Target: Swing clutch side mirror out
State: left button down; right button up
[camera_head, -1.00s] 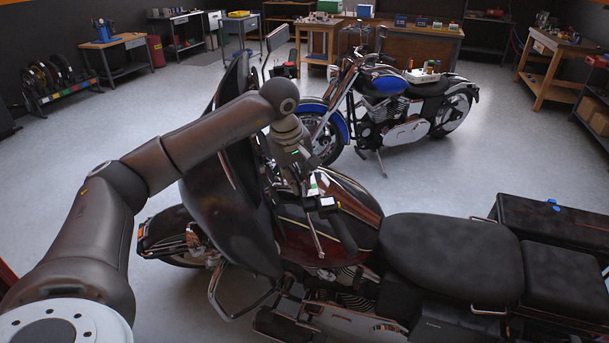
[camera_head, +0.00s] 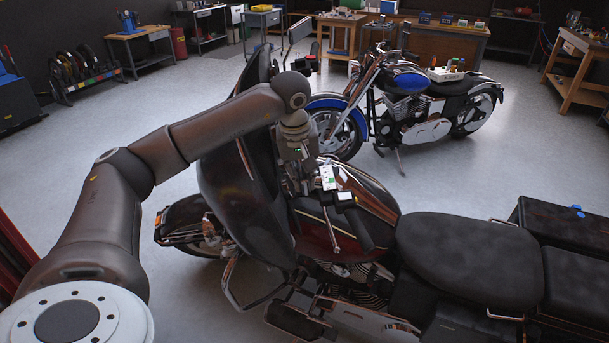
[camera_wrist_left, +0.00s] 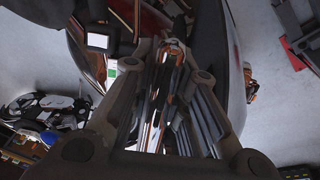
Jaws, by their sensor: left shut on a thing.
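The dark red and black touring motorcycle (camera_head: 370,205) stands in front of me, its front end to the left. My left gripper (camera_head: 305,188) points down beside its near handlebar, behind the large black fairing (camera_head: 240,195). In the left wrist view my left gripper (camera_wrist_left: 170,60) is shut on a narrow shiny piece (camera_wrist_left: 163,85), apparently the clutch side mirror. The gripper hides most of it, so its angle cannot be told. The near handlebar controls (camera_head: 343,198) lie just right of the gripper. Another mirror (camera_head: 300,28) stands on the far side. My right gripper is not in view.
A blue motorcycle (camera_head: 408,85) stands behind the near one. The black seat (camera_head: 465,255) and rear cases (camera_head: 560,230) extend to the right. Workbenches (camera_head: 430,40) line the back wall. Grey floor (camera_head: 120,110) is open at the left.

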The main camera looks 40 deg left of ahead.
pick_arm(q)
jog(key=c, duration=1.4)
grip_release()
jog(key=shift+s, duration=0.1)
jog(key=shift+r, duration=0.1)
jog(key=shift+r, duration=0.35)
jog(key=v, duration=1.1)
jog(key=shift+s, duration=0.1)
